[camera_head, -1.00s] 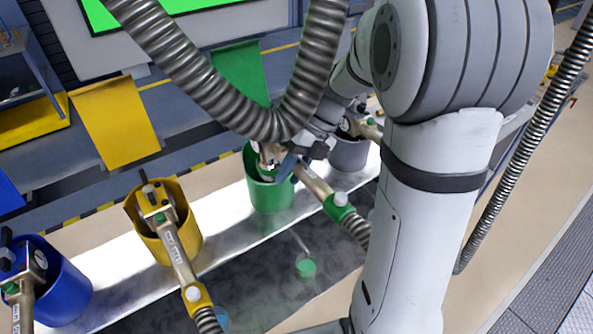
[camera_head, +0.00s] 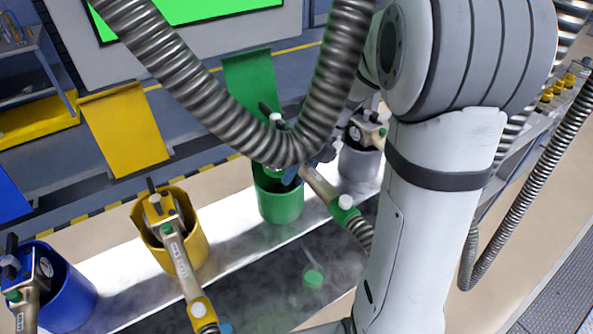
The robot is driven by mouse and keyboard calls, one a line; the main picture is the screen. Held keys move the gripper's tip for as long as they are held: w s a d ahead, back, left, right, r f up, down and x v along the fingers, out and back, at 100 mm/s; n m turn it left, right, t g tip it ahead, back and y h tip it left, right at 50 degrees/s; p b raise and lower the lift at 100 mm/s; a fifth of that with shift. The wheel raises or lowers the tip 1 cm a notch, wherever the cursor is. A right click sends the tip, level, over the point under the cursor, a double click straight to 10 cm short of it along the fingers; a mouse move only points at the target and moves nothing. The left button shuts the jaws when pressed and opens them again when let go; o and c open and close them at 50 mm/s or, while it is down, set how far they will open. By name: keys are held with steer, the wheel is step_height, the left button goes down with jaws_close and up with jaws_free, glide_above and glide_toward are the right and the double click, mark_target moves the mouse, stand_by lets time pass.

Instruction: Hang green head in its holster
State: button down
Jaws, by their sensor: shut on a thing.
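The green head (camera_head: 320,187) is a metal fill nozzle with a green collar and a hose at its lower end. Its dark lever and white knob show above the corrugated hose, in front of a green panel. The green holster (camera_head: 281,207) is a round cup standing on the white strip. The head's front part is over the cup's mouth, and I cannot tell how far inside its spout is. My gripper (camera_head: 293,174) is shut on the green head, with its dark bluish parts mostly hidden behind the corrugated hose.
A yellow holster (camera_head: 188,250) and a blue holster (camera_head: 72,297) hold their own heads at left. A grey holster (camera_head: 360,167) with a head stands close on the right. A thick corrugated hose (camera_head: 200,80) crosses in front.

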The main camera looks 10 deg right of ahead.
steer(key=shift+f+b, duration=1.35)
steer(key=shift+f, duration=1.5)
steer(key=shift+p, duration=1.3)
steer(key=shift+f+b, duration=0.6)
steer(key=shift+f, duration=1.25)
steer(key=c, duration=1)
jaws_free()
steer(key=shift+o, duration=0.2)
steer(key=shift+r, duration=0.1)
steer(key=v, duration=0.7)
steer(key=shift+d+r+b, duration=0.25)
steer(key=shift+r+b, duration=0.05)
steer(key=shift+b, duration=0.05)
